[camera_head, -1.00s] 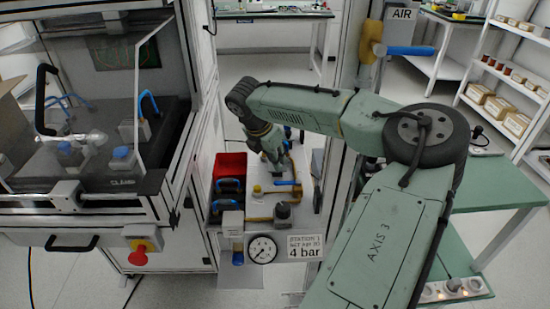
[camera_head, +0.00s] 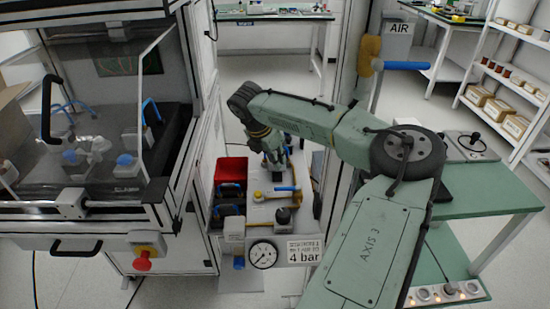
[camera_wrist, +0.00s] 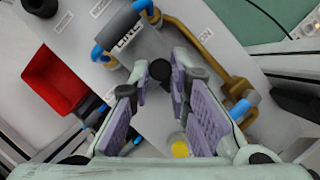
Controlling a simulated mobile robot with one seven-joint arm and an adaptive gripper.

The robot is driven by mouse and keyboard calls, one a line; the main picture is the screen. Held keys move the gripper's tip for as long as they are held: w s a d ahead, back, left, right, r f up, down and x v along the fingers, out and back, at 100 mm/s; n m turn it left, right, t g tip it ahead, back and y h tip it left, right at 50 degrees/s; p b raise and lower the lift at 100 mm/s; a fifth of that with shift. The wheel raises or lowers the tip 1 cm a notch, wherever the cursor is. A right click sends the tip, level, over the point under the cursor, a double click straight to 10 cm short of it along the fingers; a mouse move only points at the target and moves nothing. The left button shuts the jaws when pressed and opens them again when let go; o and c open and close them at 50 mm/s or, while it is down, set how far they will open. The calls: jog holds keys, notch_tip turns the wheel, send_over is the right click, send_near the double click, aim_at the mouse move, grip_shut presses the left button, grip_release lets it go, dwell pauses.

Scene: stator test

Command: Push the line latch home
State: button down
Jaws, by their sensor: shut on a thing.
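The line latch (camera_wrist: 146,72) is a pale bar with a black knob, beside the block marked LINE (camera_wrist: 130,37) in the wrist view. My gripper (camera_wrist: 160,84) reaches in from below with its purple-padded fingers on either side of the black knob, shut on the latch. The knob shows between the fingertips; the exact contact is partly hidden. In the head view my gripper (camera_head: 273,156) is low over the white panel (camera_head: 262,208), and the latch there is too small and covered to make out.
A red bin (camera_head: 231,170) stands left of the panel. A yellow button (camera_wrist: 180,149) is below. A pressure gauge (camera_head: 263,254) and a 4 bar sign (camera_head: 304,252) are at the panel's front.

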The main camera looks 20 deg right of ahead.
jog(key=shift+d, duration=0.1)
jog(key=c, duration=1.5)
grip_release()
jog(key=v, duration=1.2)
